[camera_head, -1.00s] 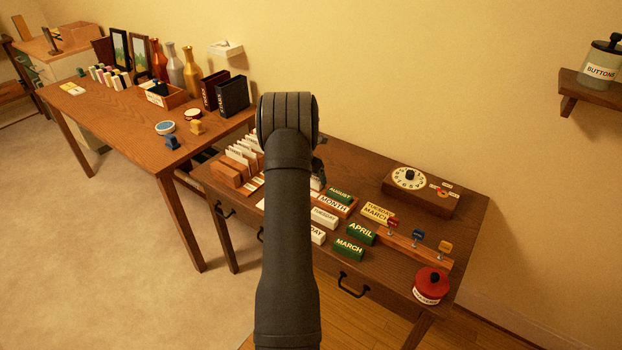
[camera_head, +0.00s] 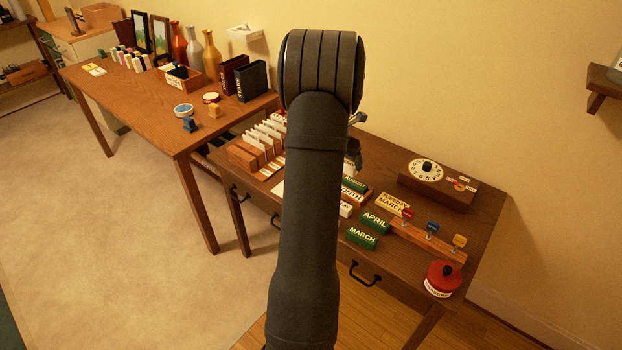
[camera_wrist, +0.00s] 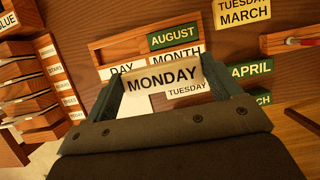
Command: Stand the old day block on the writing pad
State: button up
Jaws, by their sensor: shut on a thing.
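My gripper (camera_wrist: 163,80) is shut on a cream block marked MONDAY (camera_wrist: 150,82), one finger at each end. The block's lettering faces the wrist camera. Behind it is the wooden calendar holder (camera_wrist: 106,48), with DAY and MONTH labels and a green AUGUST block in its right part. A plain white sheet, perhaps the writing pad (camera_wrist: 132,105), shows partly below the held block; a white edge also shows left of my arm in the head view (camera_head: 277,187). The block's height above it is unclear. In the head view my arm hides most of my gripper.
A white TUESDAY block (camera_wrist: 187,90), a green APRIL block (camera_head: 375,222) and a green MARCH block (camera_head: 361,238) lie right of my arm. A card rack (camera_head: 258,152) stands left. A stamp rail (camera_head: 428,240), dial box (camera_head: 438,186) and red tin (camera_head: 443,280) stand right.

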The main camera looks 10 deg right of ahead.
jog(key=s+a, duration=0.5)
jog(key=a, duration=0.3)
jog(key=w+a+f, duration=0.2)
jog(key=a, duration=0.1)
jog(key=w+a+f, duration=0.2)
jog(key=a, duration=0.1)
jog(key=w+a+f, duration=0.2)
jog(key=a+f, duration=0.1)
jog(key=shift+a, duration=0.3)
jog(key=shift+f, duration=2)
jog(key=shift+f, duration=0.2)
jog(key=o, duration=0.9)
